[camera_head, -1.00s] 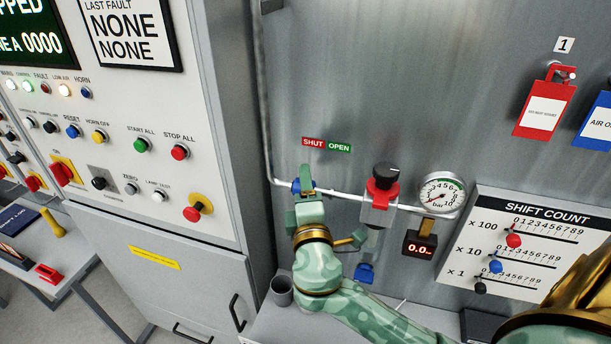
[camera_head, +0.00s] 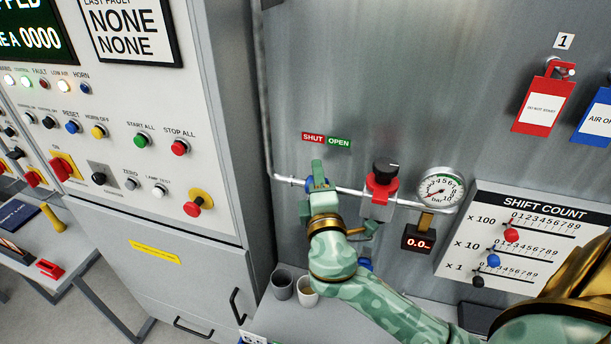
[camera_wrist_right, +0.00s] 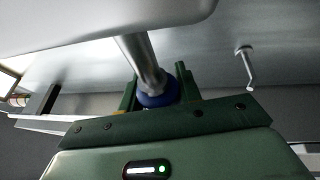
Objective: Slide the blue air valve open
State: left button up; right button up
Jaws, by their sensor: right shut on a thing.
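The blue air valve (camera_head: 311,185) is a small blue sleeve on the thin silver pipe, below the red SHUT (camera_head: 313,138) and green OPEN (camera_head: 339,143) labels. In the right wrist view the blue valve (camera_wrist_right: 158,99) sits around the pipe between the two green fingers (camera_wrist_right: 157,90). My left gripper is not in view.
Right along the pipe are a red-collared regulator (camera_head: 382,186) with a black knob and a round pressure gauge (camera_head: 440,188). A small display (camera_head: 418,239) reads about 0.0. A control cabinet (camera_head: 150,215) stands left. Two cups (camera_head: 283,284) stand below my arm.

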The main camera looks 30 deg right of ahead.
jog(key=shift+s+d, duration=0.2)
jog(key=o, duration=0.6)
jog(key=shift+f, duration=0.1)
jog(key=o, duration=0.4)
jog(key=shift+s+d, duration=0.1)
jog(key=shift+s+a, duration=0.15)
jog(key=shift+a, duration=0.05)
jog(key=b+v, duration=0.4)
jog(key=v, duration=1.2)
jog(key=shift+b, duration=0.3)
jog(key=shift+d, duration=0.15)
